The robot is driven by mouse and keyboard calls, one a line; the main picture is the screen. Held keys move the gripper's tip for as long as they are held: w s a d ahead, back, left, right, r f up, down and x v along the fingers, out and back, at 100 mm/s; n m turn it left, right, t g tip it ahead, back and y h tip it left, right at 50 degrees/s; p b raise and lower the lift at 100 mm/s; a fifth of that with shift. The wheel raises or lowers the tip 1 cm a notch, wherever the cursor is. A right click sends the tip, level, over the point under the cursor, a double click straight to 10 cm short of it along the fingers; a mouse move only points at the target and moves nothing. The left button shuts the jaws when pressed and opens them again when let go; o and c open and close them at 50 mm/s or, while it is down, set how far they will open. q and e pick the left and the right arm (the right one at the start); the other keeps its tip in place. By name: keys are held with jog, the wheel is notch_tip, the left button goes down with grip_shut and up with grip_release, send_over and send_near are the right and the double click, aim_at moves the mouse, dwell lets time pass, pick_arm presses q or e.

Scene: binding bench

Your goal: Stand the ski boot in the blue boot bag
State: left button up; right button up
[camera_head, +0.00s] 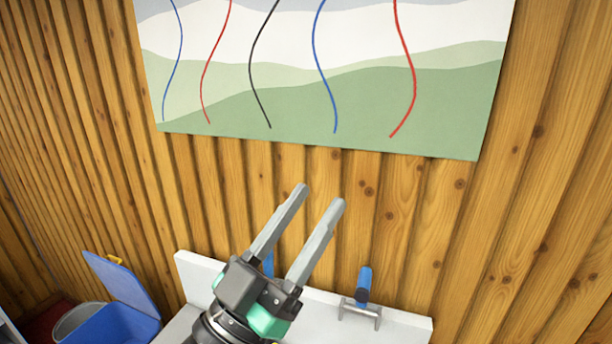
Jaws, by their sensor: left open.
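My left gripper (319,197) is open and empty, pointing up and to the right above the white bench, in front of the wood wall. A blue open container with a raised flap (118,326), which looks like the blue boot bag, is at the lower left and is cut off by the bottom edge. The gripper is well to its right and apart from it. I cannot see the ski boot in this view. My right gripper is not in view.
The white bench (405,325) has a raised back edge. A blue-handled metal fitting (364,285) is on the bench at right; a similar blue piece is partly hidden behind my gripper. A grey round bin (78,322) stands left of the blue container. A trail-map panel (440,110) hangs above.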

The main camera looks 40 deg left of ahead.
pick_arm(q)
jog(key=s+d+r+t+h, duration=0.1)
jog(key=s+d+r, duration=0.1)
jog(key=r, duration=0.2)
jog(key=s+d+r+t+h, duration=0.1)
jog(key=s+r, duration=0.1)
jog(key=r, duration=0.3)
jog(key=shift+s+d+r+m, duration=0.2)
jog(key=shift+s+d+m, duration=0.05)
jog(key=shift+d+m, duration=0.15)
jog(key=shift+o, duration=0.6)
jog(key=shift+a, duration=0.1)
